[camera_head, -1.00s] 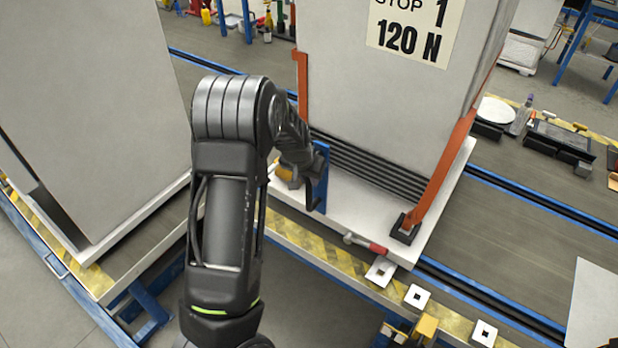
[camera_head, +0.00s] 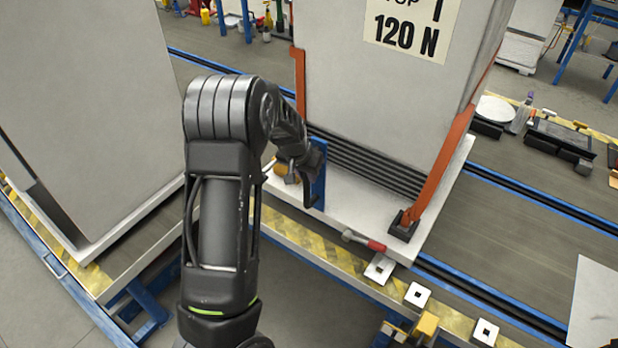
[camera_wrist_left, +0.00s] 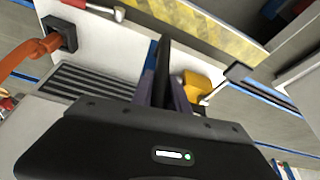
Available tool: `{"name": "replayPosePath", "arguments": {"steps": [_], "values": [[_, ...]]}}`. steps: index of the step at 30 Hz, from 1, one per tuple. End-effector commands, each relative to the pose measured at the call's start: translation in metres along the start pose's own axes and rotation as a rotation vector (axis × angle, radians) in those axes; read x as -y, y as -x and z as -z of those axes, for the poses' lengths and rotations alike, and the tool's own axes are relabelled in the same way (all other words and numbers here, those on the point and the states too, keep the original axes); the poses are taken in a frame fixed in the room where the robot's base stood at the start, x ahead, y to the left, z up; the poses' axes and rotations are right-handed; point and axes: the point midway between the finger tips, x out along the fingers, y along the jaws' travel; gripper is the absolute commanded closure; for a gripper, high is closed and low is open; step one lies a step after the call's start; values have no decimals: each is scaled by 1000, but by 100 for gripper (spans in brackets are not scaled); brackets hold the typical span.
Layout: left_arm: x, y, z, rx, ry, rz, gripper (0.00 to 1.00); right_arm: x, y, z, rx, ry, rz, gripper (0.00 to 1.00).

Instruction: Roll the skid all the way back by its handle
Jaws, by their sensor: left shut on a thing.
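The skid (camera_head: 436,226) is a white base under a tall grey cabinet (camera_head: 372,95) labelled "120 N", with orange corner posts. A blue upright handle (camera_head: 319,178) stands at its front edge. My left gripper (camera_head: 304,168) is shut on the handle, its fingertips partly hidden by the wrist. In the left wrist view, the closed dark fingers (camera_wrist_left: 165,75) are against the blue handle (camera_wrist_left: 149,62). A red-handled lever (camera_head: 366,242) lies on the skid's front edge. My right gripper is out of view.
A second grey cabinet (camera_head: 80,100) stands close on the left. A yellow-striped edge (camera_head: 318,248) runs along the front, with several white square plates (camera_head: 417,295). Dark track with blue rails (camera_head: 530,205) lies clear to the right of the skid. Tools (camera_head: 560,138) lie behind it.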

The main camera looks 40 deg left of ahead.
Motion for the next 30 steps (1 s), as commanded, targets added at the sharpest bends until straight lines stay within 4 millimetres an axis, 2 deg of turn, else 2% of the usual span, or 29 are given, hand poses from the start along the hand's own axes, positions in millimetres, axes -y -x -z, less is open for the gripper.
{"name": "replayPosePath", "arguments": {"steps": [1,6,10,14,21,22,30], "values": [[27,-7,3,-20,21,23,100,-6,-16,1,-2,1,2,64],[75,-10,9,-24,24,33,100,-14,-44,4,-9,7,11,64],[101,-7,16,-22,20,32,100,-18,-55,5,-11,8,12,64],[110,-4,18,-19,16,29,100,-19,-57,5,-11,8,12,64],[111,-1,19,-18,15,31,100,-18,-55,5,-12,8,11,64],[111,-1,19,-19,16,31,79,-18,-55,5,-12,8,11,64],[109,-2,19,-17,14,26,59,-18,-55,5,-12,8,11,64]]}}
